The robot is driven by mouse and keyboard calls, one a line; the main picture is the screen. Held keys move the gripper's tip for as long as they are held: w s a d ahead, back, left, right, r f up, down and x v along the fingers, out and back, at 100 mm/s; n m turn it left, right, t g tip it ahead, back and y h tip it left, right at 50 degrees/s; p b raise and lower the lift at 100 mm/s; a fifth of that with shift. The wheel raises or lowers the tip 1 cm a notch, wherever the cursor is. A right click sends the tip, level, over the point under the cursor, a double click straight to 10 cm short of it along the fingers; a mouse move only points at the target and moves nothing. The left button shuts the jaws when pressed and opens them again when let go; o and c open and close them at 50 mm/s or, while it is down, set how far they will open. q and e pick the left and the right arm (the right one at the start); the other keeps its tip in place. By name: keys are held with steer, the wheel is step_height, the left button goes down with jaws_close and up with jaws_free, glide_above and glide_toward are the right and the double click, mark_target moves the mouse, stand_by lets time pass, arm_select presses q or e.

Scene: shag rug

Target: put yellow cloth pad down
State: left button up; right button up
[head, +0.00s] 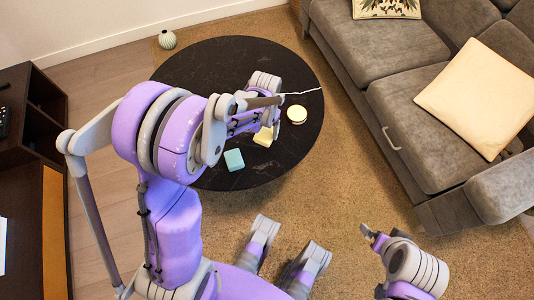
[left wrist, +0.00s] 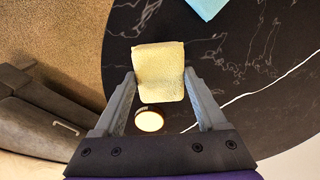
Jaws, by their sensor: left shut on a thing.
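The yellow cloth pad (head: 263,137) is over the round black table (head: 215,72) in the head view. It also shows in the left wrist view (left wrist: 160,66), between the two fingers of my left gripper (left wrist: 162,88). My left gripper is shut on the pad's near part, and its far part sticks out past the fingertips. I cannot tell whether the pad touches the tabletop. In the head view my left arm partly hides the gripper. My right gripper (head: 374,237) is at the lower right over the rug, apart from the table; its opening is not clear.
A teal pad (head: 234,159) lies on the table near the yellow one. A round cream-topped item (head: 297,114) stands to the right. A grey sofa (head: 390,60) is at the right, a dark cabinet (head: 25,190) at the left. Bare tabletop surrounds the pads.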

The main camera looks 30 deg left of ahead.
arm_select(q)
step_height(320, 180, down, 10)
steer(key=b, duration=0.2)
steer(key=shift+b, duration=0.35)
steer(key=shift+f, duration=0.2)
steer(key=o, duration=1.3)
steer(key=shift+r, duration=0.5)
step_height(320, 180, up, 11)
steer(key=p, duration=0.3)
steer(key=shift+s+r, duration=0.1)
steer(key=s+d+r+t, duration=0.2)
steer(key=s+r, duration=0.3)
steer(key=s, duration=0.3)
steer(key=s+d+r+t, duration=0.2)
steer(key=s+d+r, duration=0.2)
steer(key=s, duration=0.5)
steer(key=shift+d+r+m+t, duration=0.3)
steer(key=shift+d+r+m, duration=0.1)
steer(key=shift+r, duration=0.1)
steer(key=shift+s, duration=0.1)
